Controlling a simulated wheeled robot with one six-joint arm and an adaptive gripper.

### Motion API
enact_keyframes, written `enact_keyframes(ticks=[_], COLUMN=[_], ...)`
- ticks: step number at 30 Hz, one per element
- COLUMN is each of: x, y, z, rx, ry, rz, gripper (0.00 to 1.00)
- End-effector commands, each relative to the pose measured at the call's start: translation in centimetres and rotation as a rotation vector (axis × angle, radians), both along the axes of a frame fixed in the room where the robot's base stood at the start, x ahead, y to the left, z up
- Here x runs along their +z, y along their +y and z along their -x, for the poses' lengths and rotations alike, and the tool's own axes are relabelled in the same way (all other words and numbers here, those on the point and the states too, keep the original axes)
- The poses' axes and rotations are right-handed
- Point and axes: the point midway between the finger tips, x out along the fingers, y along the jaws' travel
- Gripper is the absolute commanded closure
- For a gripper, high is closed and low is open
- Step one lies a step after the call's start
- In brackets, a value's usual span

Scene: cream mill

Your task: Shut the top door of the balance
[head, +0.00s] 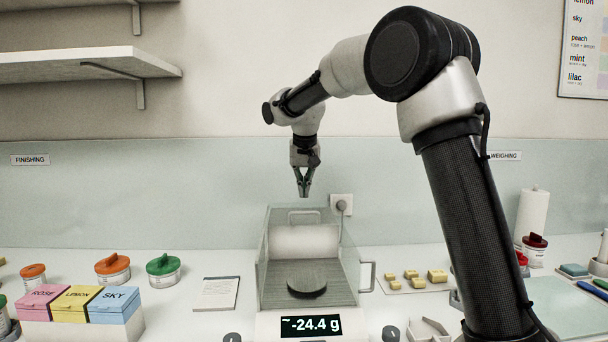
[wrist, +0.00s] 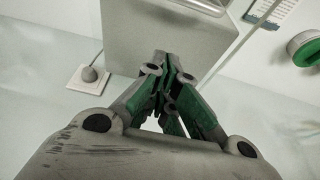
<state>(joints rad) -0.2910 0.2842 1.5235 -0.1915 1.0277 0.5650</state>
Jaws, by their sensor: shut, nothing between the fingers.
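The balance (head: 310,324) stands on the bench with a clear glass chamber around a dark round pan (head: 306,280). Its display reads -24.4 g. A pale loop handle (head: 304,213), which looks like the top door's, shows near the upper back of the chamber. The clear door panel itself is hard to make out. My gripper (head: 304,192) points down, shut and empty, above and behind that handle, apart from it. In the wrist view my gripper's fingers (wrist: 172,65) are together over the balance's grey back part (wrist: 145,35); a handle bar (wrist: 205,5) shows at the top.
A wall socket with a plug (head: 341,206) is behind the balance, right of my gripper. A side handle (head: 368,276) sticks out at the chamber's right. A notepad (head: 219,293) and green-lidded jar (head: 163,267) stand left; yellow blocks (head: 411,275) lie right. A shelf (head: 90,65) hangs upper left.

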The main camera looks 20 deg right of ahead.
Motion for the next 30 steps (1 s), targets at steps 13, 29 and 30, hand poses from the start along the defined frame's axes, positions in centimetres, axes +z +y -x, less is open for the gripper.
enact_keyframes(ticks=[13,29,30], x=[-3.0,-3.1,-3.1], y=[0.5,0.7,0.8], z=[2.8,3.6,4.1], rx=[0.002,0.001,0.002], ry=[0.000,0.000,0.000], rz=[0.001,0.000,0.001], gripper=[1.00,1.00,1.00])
